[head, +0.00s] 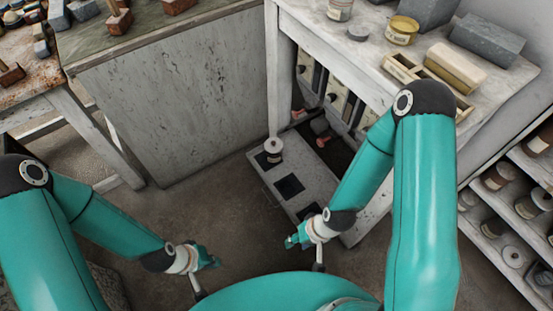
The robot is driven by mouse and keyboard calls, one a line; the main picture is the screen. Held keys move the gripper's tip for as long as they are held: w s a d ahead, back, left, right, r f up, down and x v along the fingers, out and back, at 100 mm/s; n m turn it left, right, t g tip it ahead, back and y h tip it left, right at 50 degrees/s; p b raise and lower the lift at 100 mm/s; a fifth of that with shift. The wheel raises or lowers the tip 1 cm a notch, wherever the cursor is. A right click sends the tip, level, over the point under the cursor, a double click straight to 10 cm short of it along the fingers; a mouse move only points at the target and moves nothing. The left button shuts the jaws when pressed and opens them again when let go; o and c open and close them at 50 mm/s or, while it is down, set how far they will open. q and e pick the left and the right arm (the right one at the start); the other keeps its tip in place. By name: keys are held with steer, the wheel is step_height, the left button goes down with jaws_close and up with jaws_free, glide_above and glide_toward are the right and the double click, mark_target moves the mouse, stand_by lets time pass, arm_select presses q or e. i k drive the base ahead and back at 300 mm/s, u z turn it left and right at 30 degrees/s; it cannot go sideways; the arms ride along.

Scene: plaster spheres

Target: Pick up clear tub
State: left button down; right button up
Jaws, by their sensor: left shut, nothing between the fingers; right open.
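A small pale tub with a lid and a dark band (273,150) stands upright on a pulled-out light grey board (265,180) with dark square patches, low under the right-hand table. I cannot tell whether it is clear. My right gripper (290,241) is open and empty, below and slightly right of the tub in the picture and apart from it. My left gripper (214,262) is shut and empty, over the floor to the lower left. Neither touches the tub.
The right table (365,65) carries a yellow tin (401,30), a jar (339,9), a wooden box (410,72) and grey blocks (487,40). A shelf of jars (497,177) stands at right. A grey cabinet (180,90) is behind. Floor (205,205) is open at centre-left.

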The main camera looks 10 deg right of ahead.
mark_target(273, 158)
steer(key=u, duration=1.1)
steer(key=i, duration=1.15)
steer(key=z, duration=1.65)
steer(key=i, duration=0.4)
steer(key=u, duration=0.2)
steer(key=k, duration=0.4)
steer(key=z, duration=0.25)
